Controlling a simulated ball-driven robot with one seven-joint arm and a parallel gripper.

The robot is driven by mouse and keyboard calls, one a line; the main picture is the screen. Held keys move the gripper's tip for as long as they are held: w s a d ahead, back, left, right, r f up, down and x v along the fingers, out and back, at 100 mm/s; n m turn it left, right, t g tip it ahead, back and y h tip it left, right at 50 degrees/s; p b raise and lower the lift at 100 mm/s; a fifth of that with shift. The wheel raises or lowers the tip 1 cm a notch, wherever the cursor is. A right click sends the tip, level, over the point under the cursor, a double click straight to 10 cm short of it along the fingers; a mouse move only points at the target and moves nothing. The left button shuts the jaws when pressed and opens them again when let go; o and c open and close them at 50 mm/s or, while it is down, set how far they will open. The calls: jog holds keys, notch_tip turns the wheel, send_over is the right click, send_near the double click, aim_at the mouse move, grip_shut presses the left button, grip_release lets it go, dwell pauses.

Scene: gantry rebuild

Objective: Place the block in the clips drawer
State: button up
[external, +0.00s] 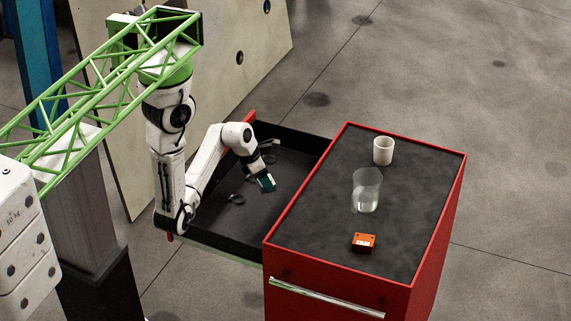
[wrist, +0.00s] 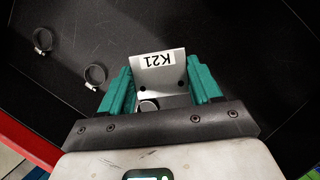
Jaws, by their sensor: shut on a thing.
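My gripper (wrist: 161,82) has teal fingers and is shut on a light grey block (wrist: 157,67) with a white "K21" label and small dark holes. In the external view my gripper (external: 267,183) is over the open, dark-floored clips drawer (external: 215,238), near its cabinet side; the block is hard to make out there. Round metal clips lie on the drawer floor: one (wrist: 42,40) and another (wrist: 95,75) are left of the gripper in the wrist view. A further ring shows partly between the fingers, below the block. The exact height above the floor cannot be told.
The red cabinet (external: 436,240) stands right of the drawer. On its dark top are a white cup (external: 383,151), a clear glass (external: 367,190) and an orange box (external: 363,242). A closed drawer handle (external: 325,299) is on its front. The drawer walls surround my gripper.

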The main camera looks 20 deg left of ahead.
jog(key=w+f, duration=0.3)
jog(key=f, duration=0.1)
jog(key=shift+w+d, duration=0.15)
jog(key=shift+d, duration=0.1)
jog(key=shift+f, duration=1.6)
jog(key=o, duration=1.5)
jog(key=shift+o, duration=0.2)
jog(key=v, duration=1.2)
jog(key=s+d+f+m+g+y, duration=0.1)
jog(key=s+f+m, duration=0.1)
jog(key=s+m, duration=0.6)
jog(key=s+d+f+m+g+y, duration=0.1)
jog(key=s+m, duration=0.7)
jog(key=m, duration=1.1)
jog(key=shift+d+f+m+y+p, duration=0.2)
jog(key=shift+f+m+y+p, duration=0.25)
jog(key=shift+f, duration=0.45)
